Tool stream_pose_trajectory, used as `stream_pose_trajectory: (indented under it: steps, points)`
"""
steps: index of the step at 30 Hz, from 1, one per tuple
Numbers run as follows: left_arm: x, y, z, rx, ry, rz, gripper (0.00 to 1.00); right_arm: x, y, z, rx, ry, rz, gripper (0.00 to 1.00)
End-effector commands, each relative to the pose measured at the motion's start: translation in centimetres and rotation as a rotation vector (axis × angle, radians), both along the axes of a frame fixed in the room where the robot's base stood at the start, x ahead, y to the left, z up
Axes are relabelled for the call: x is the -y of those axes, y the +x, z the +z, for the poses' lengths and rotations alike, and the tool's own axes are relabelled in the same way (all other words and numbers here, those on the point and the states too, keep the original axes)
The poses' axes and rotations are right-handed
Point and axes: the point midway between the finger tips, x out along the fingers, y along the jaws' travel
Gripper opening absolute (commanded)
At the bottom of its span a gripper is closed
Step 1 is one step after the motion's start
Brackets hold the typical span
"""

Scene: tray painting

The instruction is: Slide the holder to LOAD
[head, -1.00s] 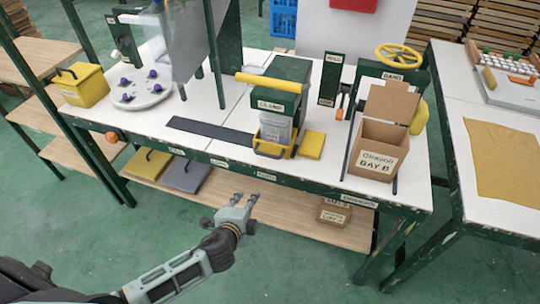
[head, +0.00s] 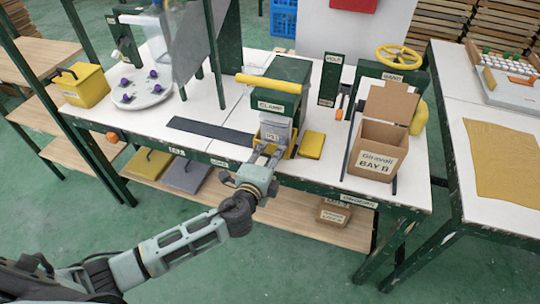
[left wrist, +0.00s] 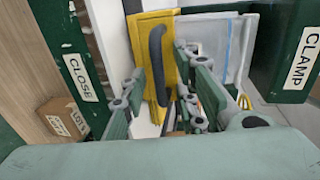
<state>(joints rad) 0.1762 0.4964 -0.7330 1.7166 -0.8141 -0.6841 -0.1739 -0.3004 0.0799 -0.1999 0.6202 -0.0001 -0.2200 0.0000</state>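The yellow holder (head: 291,152) stands at the front of the green clamp machine (head: 278,78), at the right end of a dark rail (head: 205,131). A pale bag or panel (head: 277,130) stands in it. In the left wrist view the holder (left wrist: 140,40) shows its dark handle (left wrist: 157,62). My left gripper (head: 268,151) is at the holder's front. In the left wrist view my gripper (left wrist: 160,98) is open, with its fingers apart on either side of the handle's line. Whether they touch it I cannot tell. My right gripper is out of view.
The rail runs left along the white table. Small labels line the front edge; one (head: 219,163) seems to read LOAD. A round tray (head: 141,92) with purple pieces stands left.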

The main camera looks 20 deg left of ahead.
Motion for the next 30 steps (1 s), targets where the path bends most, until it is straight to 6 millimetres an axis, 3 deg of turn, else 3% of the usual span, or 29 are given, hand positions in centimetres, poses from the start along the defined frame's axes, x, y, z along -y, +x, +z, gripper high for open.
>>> stream_pose_trajectory:
  steps: [8, 18, 30]
  points:
    - [0.03, 0.15, -0.10, -0.001, -0.001, 0.000, 0.28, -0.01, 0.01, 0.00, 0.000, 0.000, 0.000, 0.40]
    - [-0.01, 0.09, -0.19, -0.003, 0.000, 0.000, 0.00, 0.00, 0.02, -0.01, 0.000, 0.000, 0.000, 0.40]
    - [-0.01, -0.07, -0.56, -0.010, 0.003, -0.001, 0.00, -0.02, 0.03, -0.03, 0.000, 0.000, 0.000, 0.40]
